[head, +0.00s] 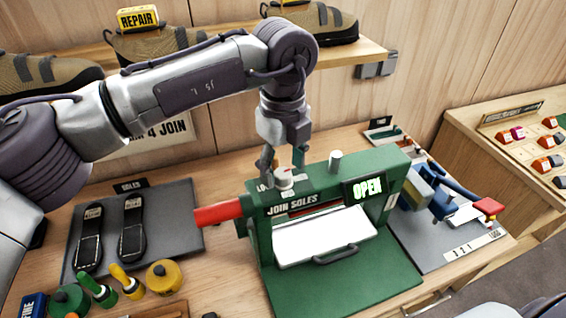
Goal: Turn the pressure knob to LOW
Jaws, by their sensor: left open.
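The green press (262,240), labelled JOIN SOLES, stands on the bench with a lit OPEN sign on its front right. A small white knob (284,180) with a red mark sits on its top left. A label beginning "LO" shows just left of the knob, partly hidden. My left gripper (283,162) points down over the knob, open, with its fingers to either side of the knob's top. I cannot tell whether they touch it. The knob's exact pointing direction is too small to read. My right gripper is not in view.
A red handle (218,214) sticks out left of the press. A grey mat (180,225) with two black soles lies left. Bottles and a yellow roll (164,276) stand in front. A second post (335,160) rises right of the knob. A shelf with shoes (310,22) is behind.

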